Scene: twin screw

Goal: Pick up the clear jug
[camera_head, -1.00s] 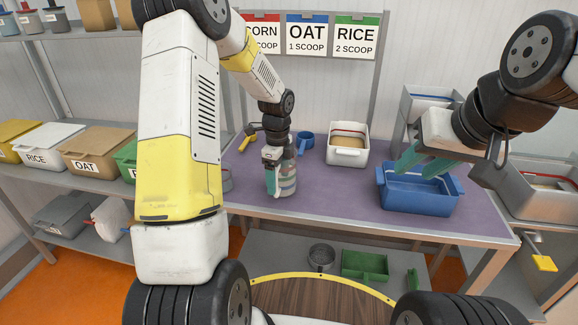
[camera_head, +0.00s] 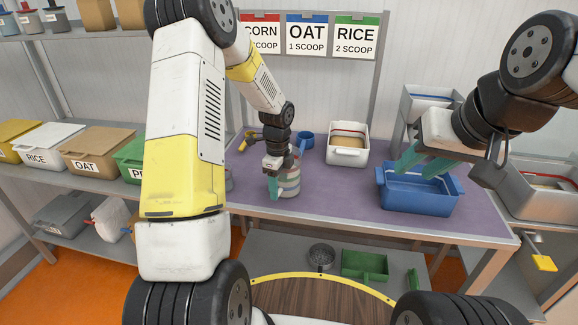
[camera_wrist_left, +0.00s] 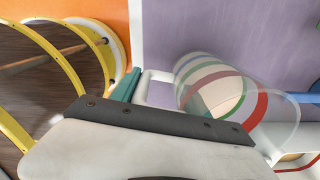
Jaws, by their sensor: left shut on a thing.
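The clear jug (camera_head: 290,182) has coloured bands around it and stands on the purple-topped table, partly hidden behind my left gripper. My left gripper (camera_head: 273,188) is at the jug's left side, pointing down, with teal fingers. In the left wrist view the jug (camera_wrist_left: 215,85) shows green, blue and red bands and a pale handle (camera_wrist_left: 155,88). The left gripper's teal fingertips (camera_wrist_left: 128,88) are at that handle and shut on it. My right gripper (camera_head: 420,162) has teal fingers held apart above the blue bin, with nothing seen between them.
A blue bin (camera_head: 418,200) stands at the right of the purple table (camera_head: 340,205). A white bin (camera_head: 347,155) and a blue scoop (camera_head: 305,141) are behind the jug, and a yellow-handled tool (camera_head: 246,143) lies behind left. The table between jug and blue bin is clear.

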